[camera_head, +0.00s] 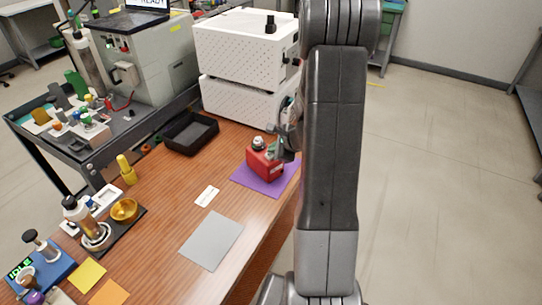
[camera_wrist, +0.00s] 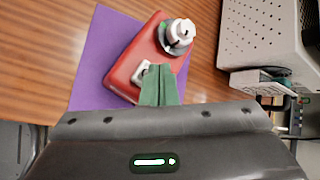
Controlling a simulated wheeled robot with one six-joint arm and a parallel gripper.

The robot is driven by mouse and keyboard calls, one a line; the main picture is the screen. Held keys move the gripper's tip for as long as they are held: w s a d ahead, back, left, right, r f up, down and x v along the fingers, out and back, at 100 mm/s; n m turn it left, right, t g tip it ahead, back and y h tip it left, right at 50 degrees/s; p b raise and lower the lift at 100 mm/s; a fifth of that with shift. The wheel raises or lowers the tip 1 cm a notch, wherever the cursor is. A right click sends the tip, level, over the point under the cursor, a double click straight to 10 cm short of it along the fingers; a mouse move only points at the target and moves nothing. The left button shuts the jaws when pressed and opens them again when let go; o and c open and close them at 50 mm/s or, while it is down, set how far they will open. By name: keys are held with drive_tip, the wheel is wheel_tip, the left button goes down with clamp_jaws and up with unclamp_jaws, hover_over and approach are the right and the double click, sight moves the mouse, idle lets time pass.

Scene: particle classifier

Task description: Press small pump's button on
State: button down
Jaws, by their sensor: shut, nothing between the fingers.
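The small pump is a red box (camera_wrist: 133,62) with a round white-and-grey fitting (camera_wrist: 179,35) on top, and it sits on a purple mat (camera_wrist: 92,72). In the head view the pump (camera_head: 262,164) is on its mat (camera_head: 247,182) near the table's right edge, partly behind my arm. A white switch or button plate (camera_wrist: 140,73) shows on the pump's near side. My gripper (camera_wrist: 160,70) is shut, its green fingertips right at this plate and partly covering it. I cannot tell whether they touch it. In the head view my arm hides most of the gripper.
White perforated boxes (camera_head: 245,50) are stacked behind the pump. A black tray (camera_head: 190,133) and a yellow bottle (camera_head: 127,170) stand to the left. A cart with equipment (camera_head: 90,150) stands at the left.

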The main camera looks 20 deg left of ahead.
drive_tip(key=shift+f+b, duration=0.85)
idle(1.0)
idle(0.3)
drive_tip(key=shift+r+p, duration=1.05)
drive_tip(key=shift+r, duration=0.25)
drive_tip(key=shift+r+p, duration=1.95)
drive_tip(key=shift+r, duration=0.55)
